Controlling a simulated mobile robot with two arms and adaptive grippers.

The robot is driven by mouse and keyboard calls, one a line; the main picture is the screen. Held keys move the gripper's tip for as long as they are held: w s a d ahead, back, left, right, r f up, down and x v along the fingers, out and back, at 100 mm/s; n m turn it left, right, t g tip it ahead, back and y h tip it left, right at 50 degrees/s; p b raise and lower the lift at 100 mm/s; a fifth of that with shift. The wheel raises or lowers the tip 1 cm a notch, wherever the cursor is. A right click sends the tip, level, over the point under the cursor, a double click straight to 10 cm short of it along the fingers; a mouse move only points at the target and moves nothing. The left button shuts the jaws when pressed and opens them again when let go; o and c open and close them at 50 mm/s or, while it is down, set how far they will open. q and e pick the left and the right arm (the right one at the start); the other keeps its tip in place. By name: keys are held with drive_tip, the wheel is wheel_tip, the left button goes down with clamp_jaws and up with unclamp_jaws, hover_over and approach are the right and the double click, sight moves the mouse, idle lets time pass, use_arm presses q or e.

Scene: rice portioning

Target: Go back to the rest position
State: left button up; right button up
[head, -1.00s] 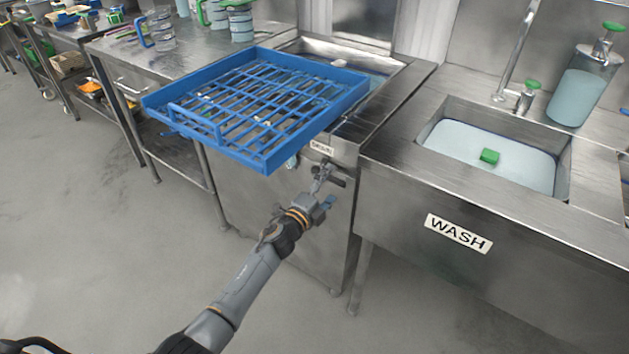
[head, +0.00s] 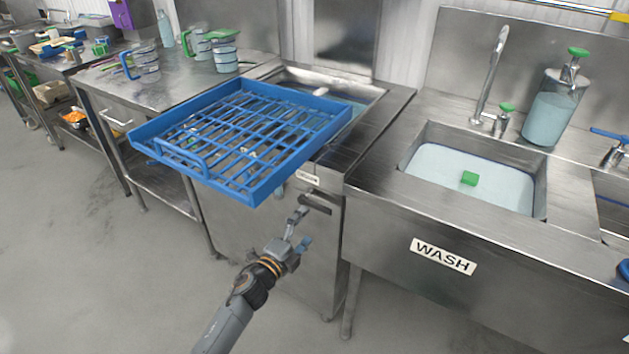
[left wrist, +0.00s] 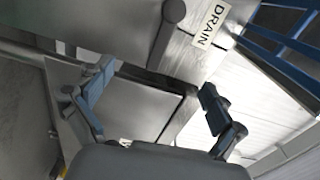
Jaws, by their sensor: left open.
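My left gripper (head: 300,229) is in front of the steel cabinet under the drain basin, below the blue rack. In the left wrist view its two fingers (left wrist: 155,97) are spread apart with nothing between them. The cabinet's dark bar handle (head: 315,204) is just beyond the fingertips in the head view; it also shows in the left wrist view (left wrist: 165,38). I cannot tell whether the gripper touches it. My right gripper is not in view.
A blue slatted rack (head: 165,152) lies over the drain basin and sticks out past its front edge. A steel table (head: 110,80) with jugs stands at left. The floor in front is clear.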

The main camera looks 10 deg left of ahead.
use_arm(q)
drive_tip(key=s+a+f+n+g+y, duration=0.25)
drive_tip(key=s+f, duration=0.35)
drive_tip(key=f, duration=0.3)
drive_tip(key=s+a+f+n+g+y+p, duration=0.15)
drive_tip(key=s+f+n, duration=0.35)
drive_tip(key=f, duration=0.5)
drive_tip(key=s+a+f+n+g+y+b, duration=0.1)
drive_tip(key=s+a+f+n+g, duration=0.15)
drive_tip(key=s+f, duration=0.55)
drive_tip(key=s+f+n+g, duration=0.3)
drive_tip(key=s+f, duration=0.2)
drive_tip(key=s, duration=0.7)
drive_tip(key=s+a+f+n+g+p, duration=0.1)
drive_tip(key=s+f+n+g, duration=0.2)
drive_tip(key=s, duration=0.9)
drive_tip(key=s+a+f+n+g+y, duration=0.1)
drive_tip(key=s+f+n+g, duration=0.1)
drive_tip(key=s+f, duration=0.7)
drive_tip(key=s+g, duration=0.1)
drive_tip(key=s, duration=0.3)
drive_tip(key=shift+n, duration=0.4)
drive_tip(key=shift+d+f+g, duration=0.1)
drive_tip(key=shift+g, duration=0.15)
